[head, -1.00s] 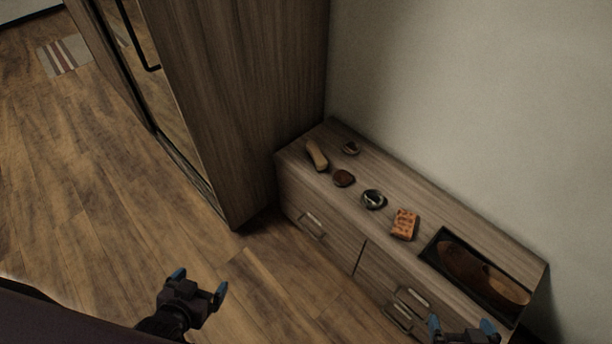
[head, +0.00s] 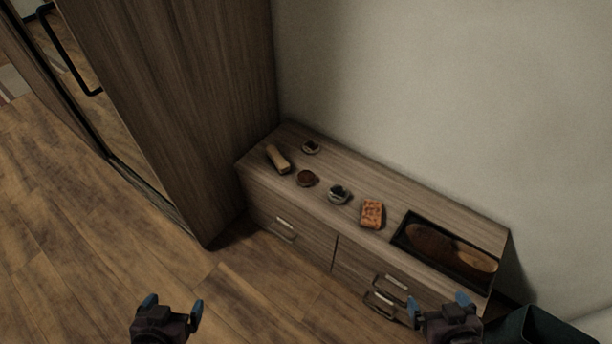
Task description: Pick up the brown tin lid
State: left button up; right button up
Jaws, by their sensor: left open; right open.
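A small round brown thing (head: 306,178), which looks like the brown tin lid, lies on top of the low wooden cabinet (head: 370,175), between a tan block and a small dark round tin. Nothing covers it. My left gripper (head: 172,302) is open and empty over the floor at the bottom left, well apart from the cabinet. My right gripper (head: 440,302) is open and empty at the bottom right, in front of the cabinet's drawers. Neither gripper touches the lid.
On the cabinet are a tan block (head: 278,159), a small round item (head: 310,147), a dark round tin (head: 338,194), an orange patterned packet (head: 372,214) and a black tray (head: 402,232) holding a long brown item. A tall wardrobe (head: 190,100) stands left. A dark green bin (head: 535,325) is bottom right.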

aim_at(309, 147)
jog(key=i+j, duration=1.1)
jog(key=l+z, duration=0.05)
